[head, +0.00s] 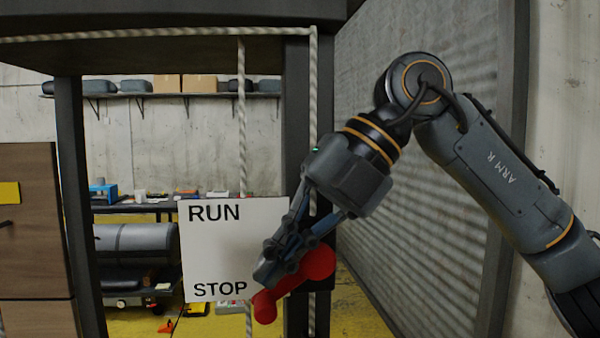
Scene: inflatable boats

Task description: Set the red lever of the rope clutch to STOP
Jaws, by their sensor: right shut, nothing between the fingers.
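The red lever (290,286) shows at the lower middle, at the right edge of a white sign (234,245) lettered RUN at the top and STOP at the bottom. The lever slopes down to the left, and its rounded left end lies beside and a little below the word STOP. My right gripper (264,275) is shut and empty, in front of the lever and just above its left part. Its fingers hide part of the lever; I cannot tell whether they touch it. The rope clutch body is mostly hidden. My left gripper is not in view.
A pale rope (313,100) runs down the dark post (296,120), and another rope (241,120) hangs behind the sign. A corrugated wall (420,220) stands at the right. A wooden cabinet (35,230) is at the left. A workbench (140,208) stands behind.

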